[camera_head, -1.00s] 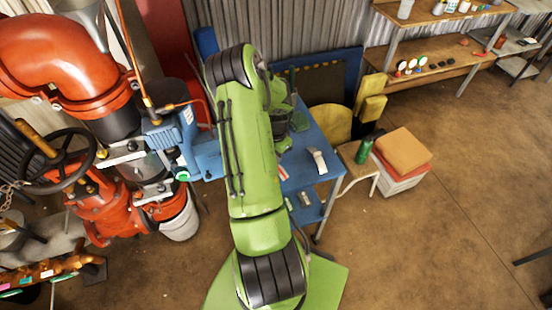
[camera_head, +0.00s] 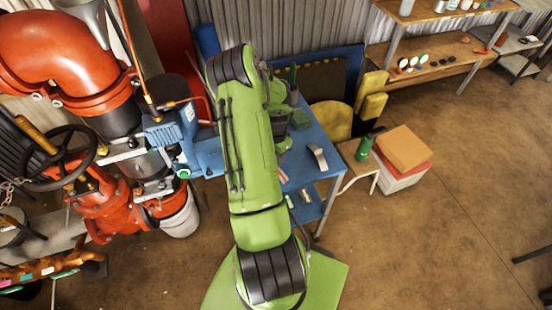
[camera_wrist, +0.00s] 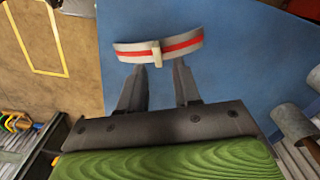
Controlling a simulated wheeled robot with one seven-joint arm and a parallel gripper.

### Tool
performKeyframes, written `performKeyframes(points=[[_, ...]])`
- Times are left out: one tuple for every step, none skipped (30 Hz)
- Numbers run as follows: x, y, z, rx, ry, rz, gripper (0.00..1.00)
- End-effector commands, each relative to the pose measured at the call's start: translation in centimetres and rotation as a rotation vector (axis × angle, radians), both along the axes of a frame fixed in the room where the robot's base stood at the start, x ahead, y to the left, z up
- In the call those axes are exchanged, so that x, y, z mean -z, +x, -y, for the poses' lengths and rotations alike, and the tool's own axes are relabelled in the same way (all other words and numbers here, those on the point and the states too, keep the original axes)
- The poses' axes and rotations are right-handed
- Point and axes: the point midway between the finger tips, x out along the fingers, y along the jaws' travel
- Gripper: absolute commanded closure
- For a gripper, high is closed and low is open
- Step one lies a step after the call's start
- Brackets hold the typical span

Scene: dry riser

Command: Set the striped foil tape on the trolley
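The striped foil tape (camera_wrist: 182,47) shows in the wrist view as a curved pale band with a red stripe and a small beige tab at its middle. It is over a blue surface (camera_wrist: 225,60), which looks like the trolley top. My gripper (camera_wrist: 160,68) is open, its two dark fingers apart, with the tips just short of the tape's near edge. I cannot tell whether they touch it. In the head view the blue trolley (camera_head: 327,134) stands beyond my arm, which hides my gripper. A grey-white curved piece (camera_head: 318,156) lies on its top; no red stripe is visible there.
Red pipework (camera_head: 60,60) with a handwheel is at the left. Grey cylinders (camera_wrist: 292,122) are at the right of the wrist view.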

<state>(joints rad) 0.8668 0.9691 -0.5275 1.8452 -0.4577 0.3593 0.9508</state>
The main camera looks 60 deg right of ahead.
Motion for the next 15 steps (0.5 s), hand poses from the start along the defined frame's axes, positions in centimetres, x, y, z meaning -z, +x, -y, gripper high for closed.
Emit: performKeyframes(points=[[-1.6, 0.1, 0.1, 0.0, -0.005, 0.005, 0.68], [-2.4, 0.1, 0.1, 0.0, -0.006, 0.005, 0.68], [-3.6, 0.1, 0.1, -0.001, -0.005, 0.005, 0.68], [-4.4, 0.1, 0.1, -0.001, -0.006, 0.006, 0.68], [-5.2, 0.1, 0.1, -0.001, -0.005, 0.005, 0.68], [-6.3, 0.1, 0.1, -0.001, -0.005, 0.005, 0.68], [-6.9, 0.1, 0.1, -0.001, -0.005, 0.004, 0.68], [-7.6, 0.1, 0.0, -0.001, -0.004, 0.005, 0.68], [-8.3, 0.1, 0.1, -0.001, -0.005, 0.003, 0.68], [-8.8, 0.1, 0.1, -0.001, -0.003, 0.003, 0.68], [-9.2, 0.1, 0.1, -0.001, -0.003, 0.003, 0.68], [-9.6, 0.1, 0.0, -0.001, -0.002, 0.002, 0.68], [-9.8, 0.0, 0.0, -0.001, -0.002, 0.001, 0.68], [-9.9, 0.0, 0.0, -0.001, -0.002, 0.001, 0.68], [-10.0, 0.0, 0.0, -0.001, -0.001, 0.002, 0.68]])
